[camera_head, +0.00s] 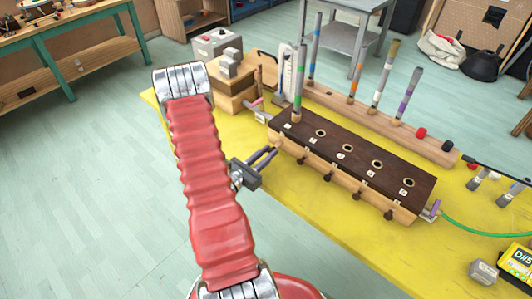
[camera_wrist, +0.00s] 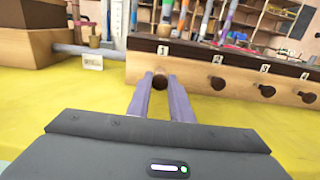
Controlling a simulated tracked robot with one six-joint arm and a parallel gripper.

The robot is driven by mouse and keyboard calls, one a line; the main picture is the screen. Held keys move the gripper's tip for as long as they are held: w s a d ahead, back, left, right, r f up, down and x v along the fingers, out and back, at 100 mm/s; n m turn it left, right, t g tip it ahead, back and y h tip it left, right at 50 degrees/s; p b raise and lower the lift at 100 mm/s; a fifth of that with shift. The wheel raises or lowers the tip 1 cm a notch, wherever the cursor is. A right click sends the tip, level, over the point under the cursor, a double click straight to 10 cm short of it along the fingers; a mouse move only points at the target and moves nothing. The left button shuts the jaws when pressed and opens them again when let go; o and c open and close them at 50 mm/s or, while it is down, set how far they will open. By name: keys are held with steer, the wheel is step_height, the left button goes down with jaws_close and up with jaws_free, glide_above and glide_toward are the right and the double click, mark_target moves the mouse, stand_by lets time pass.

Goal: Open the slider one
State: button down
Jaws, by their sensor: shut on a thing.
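A long wooden box (camera_head: 345,160) with a dark top stands on the yellow table. Its top has a row of numbered holes, and dark round knobs line its front face. My gripper (camera_head: 270,153) is at the left end of that front face. In the wrist view my gripper (camera_wrist: 160,90) is shut on the knob of slider one (camera_wrist: 160,82), below the label 1. The fingers hide part of the knob. The other knobs (camera_wrist: 217,84) stick out to the right, clear of the fingers. A green-banded tube (camera_head: 298,85) stands upright at the first hole.
Behind the box a wooden rail (camera_head: 375,118) holds several upright coloured tubes. Wooden blocks (camera_head: 235,90) stand to the left. A green cable (camera_head: 480,231) and a yellow device (camera_head: 517,262) lie to the right. The yellow table (camera_head: 330,235) is clear in front of the box.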

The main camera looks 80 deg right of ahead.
steer(key=shift+w+d, duration=0.1)
steer(key=shift+w, duration=0.05)
steer(key=c, duration=1.6)
jaws_free()
steer(key=v, duration=1.3)
steer(key=shift+w+a, duration=0.1)
steer(key=shift+a, duration=0.3)
steer(key=shift+f, duration=0.15)
